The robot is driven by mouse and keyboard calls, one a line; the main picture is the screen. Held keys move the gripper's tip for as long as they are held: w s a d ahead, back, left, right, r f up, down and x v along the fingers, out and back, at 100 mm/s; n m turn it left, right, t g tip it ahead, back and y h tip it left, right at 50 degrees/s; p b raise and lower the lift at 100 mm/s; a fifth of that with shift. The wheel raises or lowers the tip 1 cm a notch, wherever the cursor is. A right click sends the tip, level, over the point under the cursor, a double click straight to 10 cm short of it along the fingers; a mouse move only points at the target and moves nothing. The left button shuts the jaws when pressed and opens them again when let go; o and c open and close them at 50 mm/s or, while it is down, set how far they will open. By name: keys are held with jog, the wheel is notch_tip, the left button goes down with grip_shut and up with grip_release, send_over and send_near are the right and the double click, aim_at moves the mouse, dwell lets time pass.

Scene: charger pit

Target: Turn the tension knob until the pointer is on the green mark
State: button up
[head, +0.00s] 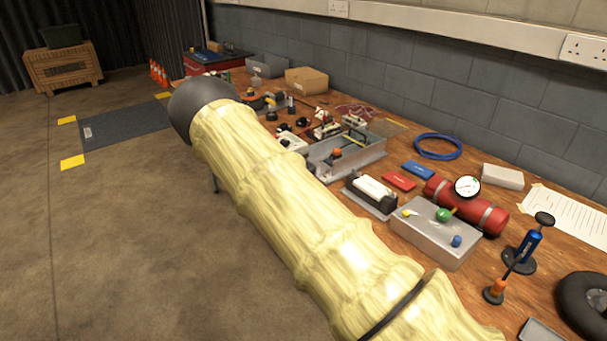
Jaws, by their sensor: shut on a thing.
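My gripper is not in view; my own arm in its pale yellow sleeve crosses the picture and ends at a dark rounded joint. I cannot tell which part is the tension knob, and I see no pointer or green mark that I can make out. Small dark knob-like parts (284,127) stand mid-bench, too small to read. A grey box (430,238) on the right carries a green knob (443,215), a yellow one (407,213) and a blue one (456,241). Part of the bench is hidden behind my arm.
The wooden bench (520,180) runs along a grey block wall. A red cylinder (489,216) with a round gauge (467,187), a grey tray (368,155), a blue hose coil (438,147) and a black wheel (585,303) crowd it. The floor (130,240) at left is open.

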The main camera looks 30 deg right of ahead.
dwell(0.4)
jog(key=o, duration=1)
jog(key=shift+o, duration=0.2)
jog(key=s+a, duration=0.2)
jog(key=a, duration=1)
jog(key=shift+f, duration=0.35)
